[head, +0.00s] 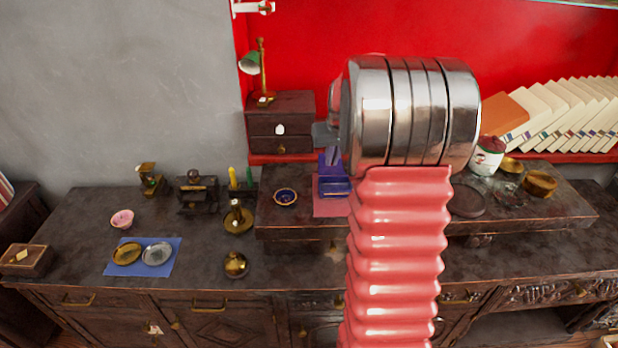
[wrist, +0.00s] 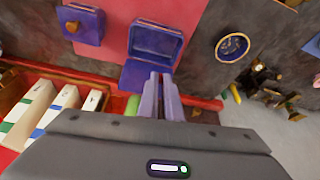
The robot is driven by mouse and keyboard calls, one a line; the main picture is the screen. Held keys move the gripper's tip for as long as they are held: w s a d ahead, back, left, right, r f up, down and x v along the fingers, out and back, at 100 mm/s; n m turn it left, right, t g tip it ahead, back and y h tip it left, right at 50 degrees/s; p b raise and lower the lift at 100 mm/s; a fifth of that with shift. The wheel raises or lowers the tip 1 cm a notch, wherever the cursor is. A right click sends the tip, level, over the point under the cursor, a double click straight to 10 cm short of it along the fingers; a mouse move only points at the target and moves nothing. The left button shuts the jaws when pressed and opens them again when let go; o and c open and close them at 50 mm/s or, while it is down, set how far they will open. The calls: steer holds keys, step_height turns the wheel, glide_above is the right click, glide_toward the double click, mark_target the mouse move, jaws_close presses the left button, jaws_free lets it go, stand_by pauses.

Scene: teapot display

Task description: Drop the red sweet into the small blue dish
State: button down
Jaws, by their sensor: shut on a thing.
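The small blue dish (head: 286,197) has a gold rim and sits on the raised dark wooden shelf, left of the red cloth. It also shows in the wrist view (wrist: 232,46), right of my fingers. My gripper (head: 331,155) is above the shelf, to the right of the dish and not over it. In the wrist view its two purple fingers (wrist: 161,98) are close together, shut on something. The red sweet cannot be made out; it seems hidden between the fingertips. My arm hides part of the shelf in the head view.
An open blue box (head: 335,187) stands on the red cloth (head: 328,208) beneath my gripper. A small drawer chest (head: 281,128) with a green lamp (head: 250,63) is behind. Candles (head: 241,177) stand left of the dish. A white pot (head: 487,156) and books (head: 560,110) are at right.

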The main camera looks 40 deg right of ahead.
steer(key=w+a+f+n+y, duration=0.1)
steer(key=a+f, duration=0.3)
steer(key=a, duration=1.3)
steer(key=w+a+f+n+y, duration=0.1)
steer(key=a+f+n, duration=0.2)
steer(key=a, duration=1.5)
steer(key=shift+w+a+f+n, duration=0.25)
steer(key=shift+a+f+n, duration=0.1)
steer(key=shift+n, duration=0.35)
steer(key=shift+s, duration=0.1)
